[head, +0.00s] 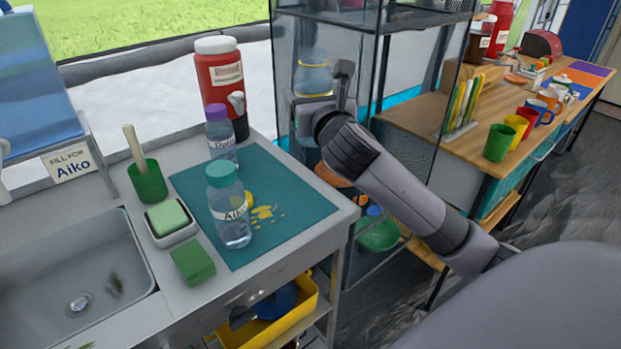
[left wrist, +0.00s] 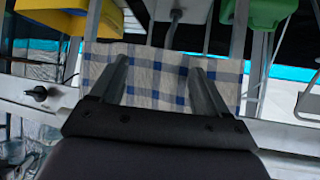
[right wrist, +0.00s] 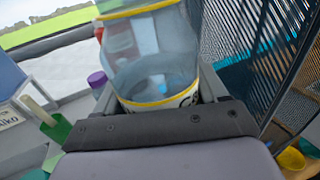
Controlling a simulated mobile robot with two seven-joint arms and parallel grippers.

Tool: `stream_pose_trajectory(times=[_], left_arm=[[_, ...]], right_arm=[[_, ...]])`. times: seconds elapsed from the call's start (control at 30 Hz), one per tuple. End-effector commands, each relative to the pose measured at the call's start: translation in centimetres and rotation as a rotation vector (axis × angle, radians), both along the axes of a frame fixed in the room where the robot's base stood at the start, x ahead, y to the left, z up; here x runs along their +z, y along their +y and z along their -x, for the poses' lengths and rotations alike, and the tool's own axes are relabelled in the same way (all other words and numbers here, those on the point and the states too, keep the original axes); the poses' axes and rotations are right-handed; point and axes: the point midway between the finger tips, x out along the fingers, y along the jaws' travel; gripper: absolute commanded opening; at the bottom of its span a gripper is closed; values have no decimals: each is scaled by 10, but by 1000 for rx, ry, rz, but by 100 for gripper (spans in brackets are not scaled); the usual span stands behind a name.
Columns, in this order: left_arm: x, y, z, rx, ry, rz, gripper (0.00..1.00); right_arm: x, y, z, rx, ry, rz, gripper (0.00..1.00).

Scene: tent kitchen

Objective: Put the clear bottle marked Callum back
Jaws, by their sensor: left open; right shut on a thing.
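My right gripper (head: 318,106) is shut on a clear bottle (head: 312,76) at the mesh-sided shelf unit. In the right wrist view the held bottle (right wrist: 155,65) fills the space between the fingers. It has yellow bands and a white label whose name is mostly hidden, so I cannot read it in full. My left gripper (left wrist: 160,85) is open and empty, facing a blue-checked cloth (left wrist: 145,58); it is not in the head view.
The mesh shelf unit (head: 328,35) stands right of the sink counter. A sponge tray (head: 172,228), green cup (head: 148,182) and red bottle (head: 222,85) are on the counter. A wooden bench (head: 410,118) with mugs is farther right. The mat's right part is clear.

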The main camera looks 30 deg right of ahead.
Motion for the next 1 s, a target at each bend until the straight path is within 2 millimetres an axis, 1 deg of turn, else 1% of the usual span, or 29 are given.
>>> stream_pose_trajectory(times=[0.03, 0.2, 0.33, 0.43, 0.67, 0.8, 0.9, 1.0], left_arm=[[-7, 0, 1, 0, 2, 0, 76], [-19, 0, 2, 1, 4, 0, 76], [-26, 0, 2, 1, 5, 0, 76], [-30, 0, 2, 1, 5, 0, 76], [-33, 0, 2, 1, 8, 3, 76], [-40, -2, 1, 2, 9, 7, 76], [-41, -3, 1, 0, 15, 11, 76], [-37, -5, 0, -3, 10, 15, 76]], right_arm=[[-21, 0, 0, -1, 8, -2, 32], [-68, 0, 0, -1, 6, -3, 32], [-97, 0, 0, -1, 4, -2, 32], [-111, 0, 0, -1, 2, -3, 32], [-126, 0, 0, 0, 0, -1, 32], [-149, 0, 0, 0, 2, -3, 32], [-161, 0, 0, -1, 2, -2, 32], [-161, 0, 0, 0, -1, 0, 32]])
